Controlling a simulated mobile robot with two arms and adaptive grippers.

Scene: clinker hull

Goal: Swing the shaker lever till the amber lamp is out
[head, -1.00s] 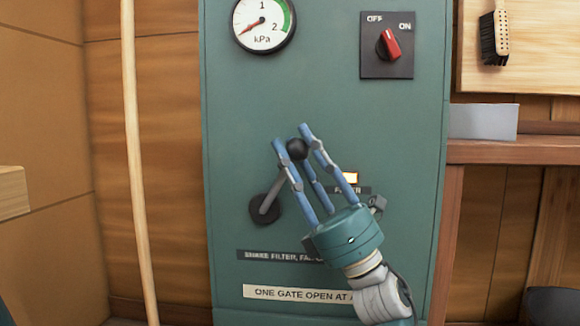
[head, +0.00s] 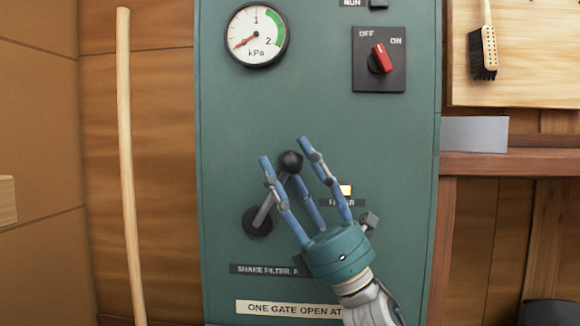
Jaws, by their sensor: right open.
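The shaker lever has a black round hub on the green panel (head: 226,120), a grey arm and a black ball knob (head: 291,161) pointing up and to the right. The amber lamp (head: 345,190) is lit above a small dark label, partly behind a finger. My right gripper (head: 284,151) is open, its blue fingers spread around the knob, with the knob between the fingertips. I cannot tell whether any finger touches it. Part of the lever arm is hidden behind a finger. My left gripper is out of view.
A pressure gauge (head: 257,35) reads near the low end. A red rotary switch (head: 380,58) sits at the upper right of the panel. A wooden pole (head: 128,160) stands to the left. A shelf (head: 500,163) with a grey box is at right.

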